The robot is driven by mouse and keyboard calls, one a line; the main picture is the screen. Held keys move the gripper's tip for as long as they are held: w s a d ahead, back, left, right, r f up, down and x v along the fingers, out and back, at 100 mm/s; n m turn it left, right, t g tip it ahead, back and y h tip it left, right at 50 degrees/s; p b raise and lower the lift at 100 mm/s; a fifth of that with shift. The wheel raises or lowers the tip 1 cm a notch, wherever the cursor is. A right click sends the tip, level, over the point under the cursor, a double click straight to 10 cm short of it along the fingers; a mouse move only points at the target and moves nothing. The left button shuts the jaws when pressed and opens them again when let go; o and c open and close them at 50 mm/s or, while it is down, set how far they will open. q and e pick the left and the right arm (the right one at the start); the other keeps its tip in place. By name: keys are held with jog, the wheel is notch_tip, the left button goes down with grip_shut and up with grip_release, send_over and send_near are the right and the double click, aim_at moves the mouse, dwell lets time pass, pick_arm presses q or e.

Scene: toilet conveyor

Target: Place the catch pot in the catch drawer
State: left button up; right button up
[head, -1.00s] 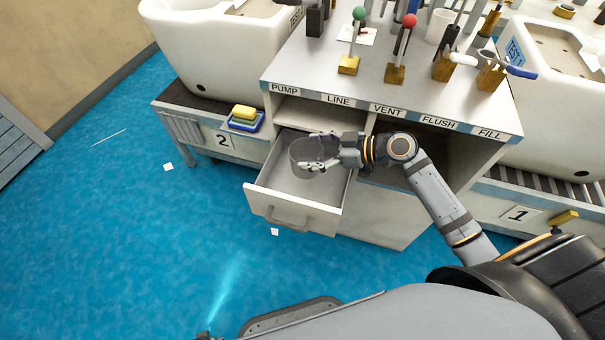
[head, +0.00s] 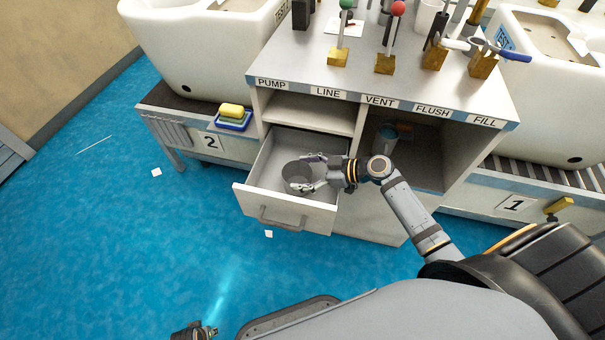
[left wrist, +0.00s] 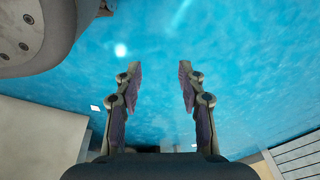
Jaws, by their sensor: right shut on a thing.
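The catch pot (head: 294,171) is a grey, clear-looking round cup, within the walls of the open catch drawer (head: 272,205). My right gripper (head: 305,173) reaches in from the right and is shut on the pot, with its fingers at the pot's right side. I cannot tell whether the pot's base touches the drawer floor. The drawer is pulled out from the white cabinet, with a handle on its front. My left gripper (left wrist: 160,70) is open and empty above the blue floor in the left wrist view.
Levers stand on the cabinet top (head: 300,65) above labels PUMP to FILL. A yellow sponge on a blue tray (head: 233,121) sits at left. White scraps lie on the otherwise clear floor.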

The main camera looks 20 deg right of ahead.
pick_arm(q)
jog(key=shift+r, duration=0.1)
pick_arm(e)
jog(key=shift+f, duration=0.2)
jog(key=shift+f, duration=0.1)
jog(key=o, duration=1.1)
pick_arm(q)
jog(key=shift+w+d+r, duration=0.15)
jog(key=shift+w+r, duration=0.15)
